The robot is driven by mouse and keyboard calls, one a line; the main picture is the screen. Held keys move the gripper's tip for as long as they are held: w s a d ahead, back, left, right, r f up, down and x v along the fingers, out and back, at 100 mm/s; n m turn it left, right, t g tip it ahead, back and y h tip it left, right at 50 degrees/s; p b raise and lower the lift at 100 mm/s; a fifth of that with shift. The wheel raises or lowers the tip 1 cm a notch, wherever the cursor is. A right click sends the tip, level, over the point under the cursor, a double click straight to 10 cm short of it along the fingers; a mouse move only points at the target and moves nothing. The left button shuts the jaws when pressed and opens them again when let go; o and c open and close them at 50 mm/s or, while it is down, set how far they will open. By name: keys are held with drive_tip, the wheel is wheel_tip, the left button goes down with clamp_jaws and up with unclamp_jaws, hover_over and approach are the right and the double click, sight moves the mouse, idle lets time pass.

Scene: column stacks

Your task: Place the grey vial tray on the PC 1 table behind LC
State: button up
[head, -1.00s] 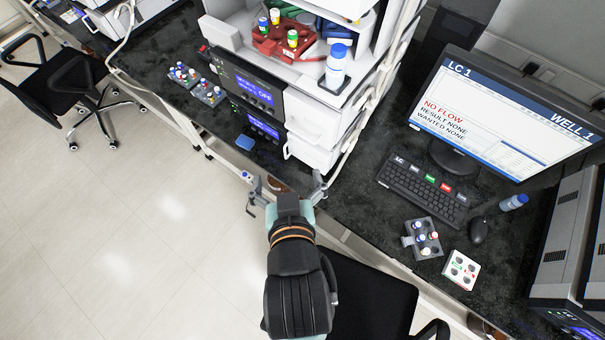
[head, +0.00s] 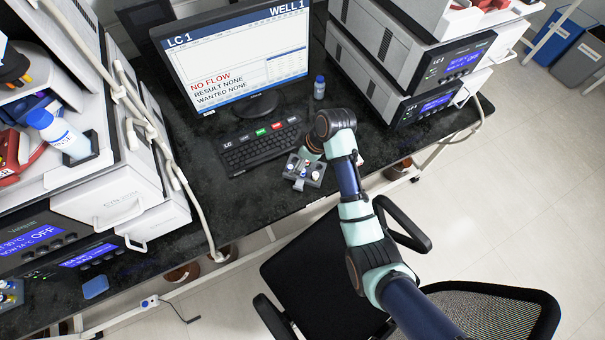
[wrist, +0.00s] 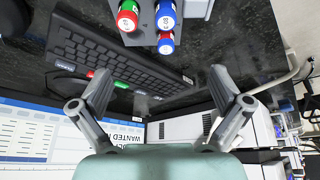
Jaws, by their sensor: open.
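The grey vial tray (head: 314,181) holds several capped vials and sits on the black bench in front of the keyboard. In the wrist view the tray (wrist: 197,9) shows at the top edge with red- and blue-capped vials, partly cut off. My gripper (wrist: 161,76) is open and empty, its fingers spread just short of the tray in that view. In the head view my arm reaches over beside the tray and hides the fingers. The PC 1 table (head: 180,165) is the dark bench holding the monitor (head: 235,55), which reads LC 1 and NO FLOW.
A keyboard (head: 262,147) and a blue-capped bottle (head: 319,88) stand near the monitor. Instrument stacks (head: 400,70) rise at right and left. An office chair (head: 325,255) stands at the bench front.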

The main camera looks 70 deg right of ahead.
drive_tip(key=shift+s+d+f, duration=0.3)
drive_tip(key=shift+s+d, duration=0.1)
drive_tip(key=shift+s, duration=0.1)
drive_tip(key=shift+s+d+f, duration=0.3)
drive_tip(key=shift+s+d, duration=0.05)
drive_tip(key=shift+s, duration=0.15)
drive_tip(key=shift+b+x, duration=0.45)
drive_tip(key=shift+x, duration=0.95)
drive_tip(key=b+x, duration=0.2)
drive_tip(key=x, duration=0.3)
drive_tip(key=shift+w, duration=0.2)
drive_tip(key=shift+r, duration=0.1)
drive_tip(key=c, duration=1)
wheel_tip(320, 180, up, 20)
drive_tip(key=p, duration=0.5)
